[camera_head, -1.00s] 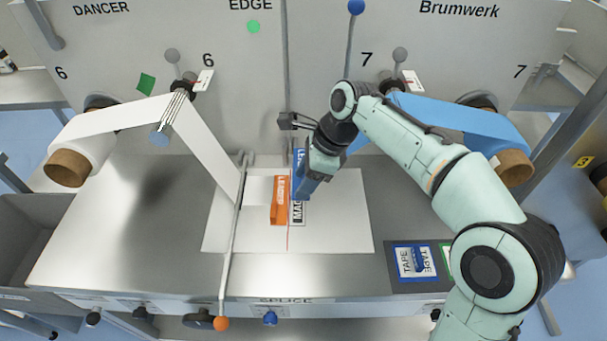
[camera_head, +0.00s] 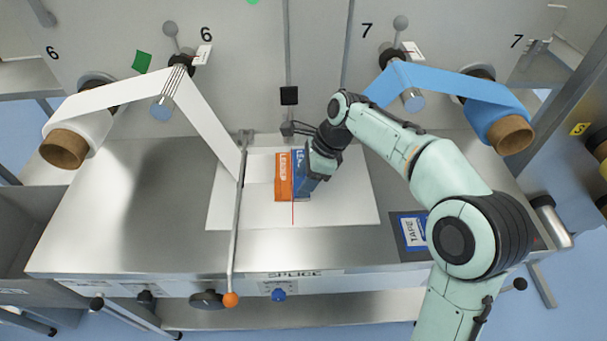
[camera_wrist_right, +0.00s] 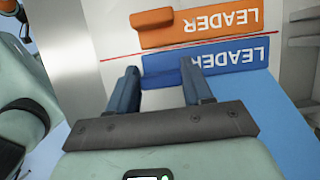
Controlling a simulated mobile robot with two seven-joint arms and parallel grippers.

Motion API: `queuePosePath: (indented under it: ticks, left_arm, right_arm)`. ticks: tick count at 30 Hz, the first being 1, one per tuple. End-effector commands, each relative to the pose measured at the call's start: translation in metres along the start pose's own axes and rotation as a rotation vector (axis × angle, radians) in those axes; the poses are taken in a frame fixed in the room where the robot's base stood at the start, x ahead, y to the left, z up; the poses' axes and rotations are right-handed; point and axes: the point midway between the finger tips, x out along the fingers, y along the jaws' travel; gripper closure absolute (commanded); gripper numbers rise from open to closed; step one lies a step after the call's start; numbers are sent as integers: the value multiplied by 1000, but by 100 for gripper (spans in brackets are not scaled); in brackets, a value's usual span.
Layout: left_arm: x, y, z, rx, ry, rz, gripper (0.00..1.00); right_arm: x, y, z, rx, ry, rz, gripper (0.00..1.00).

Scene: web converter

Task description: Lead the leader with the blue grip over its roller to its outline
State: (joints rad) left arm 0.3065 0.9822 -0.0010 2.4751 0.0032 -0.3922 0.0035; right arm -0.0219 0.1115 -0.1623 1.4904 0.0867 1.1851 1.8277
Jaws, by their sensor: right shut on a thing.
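The blue leader grip (camera_head: 299,165), marked LEADER, lies at the splice plate beside the orange leader grip (camera_head: 284,177). The red line (camera_head: 293,214) runs between them. My right gripper (camera_head: 316,175) is shut on the blue grip from its right side. In the right wrist view, both fingers (camera_wrist_right: 158,72) meet the edge of the blue grip (camera_wrist_right: 215,62), parallel to the orange one (camera_wrist_right: 200,22). The blue web (camera_head: 450,82) runs from its roll over the right roller (camera_head: 412,99), then passes behind my arm. The outline under the blue grip is hidden. My left gripper is not in view.
A white web (camera_head: 110,95) comes down from the left roller (camera_head: 162,107) to the white plate (camera_head: 340,205). A bar with an orange knob (camera_head: 231,300) crosses the plate's left side. A tape card (camera_head: 412,232) lies at right. The metal table left of the plate is clear.

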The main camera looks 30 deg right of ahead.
Motion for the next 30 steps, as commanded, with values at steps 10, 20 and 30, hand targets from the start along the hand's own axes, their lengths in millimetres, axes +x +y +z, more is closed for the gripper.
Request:
queuePosePath:
  ticks: [10,20,30]
  left_arm:
    - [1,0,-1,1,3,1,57]
    - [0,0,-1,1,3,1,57]
    - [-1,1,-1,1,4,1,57]
  right_arm:
    - [5,-1,-3,-2,0,1,83]
    - [6,-1,-3,-2,0,1,83]
    - [11,-1,-5,-1,0,1,83]
